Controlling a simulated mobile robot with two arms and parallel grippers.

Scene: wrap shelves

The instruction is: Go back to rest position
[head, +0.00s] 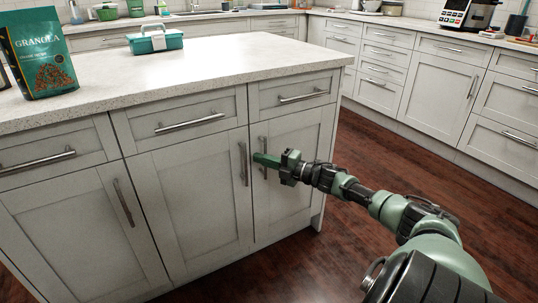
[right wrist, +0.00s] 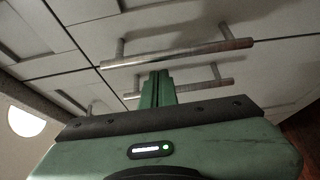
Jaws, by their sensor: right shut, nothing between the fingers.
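My right gripper (head: 258,159) reaches in from the right in the head view. Its green fingers are shut and empty, just in front of the upright handle (head: 264,158) of the island's right cabinet door. In the right wrist view the shut fingers (right wrist: 158,88) point at two bar handles (right wrist: 180,54) on the cabinet front. I cannot tell whether the fingertips touch a handle. My left gripper is not in view.
The white island (head: 190,190) has closed drawers and doors. On its top stand a granola bag (head: 40,55) and a teal box (head: 155,42). Counters with cabinets (head: 425,85) run along the back and right. Dark wood floor (head: 385,160) lies clear between them.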

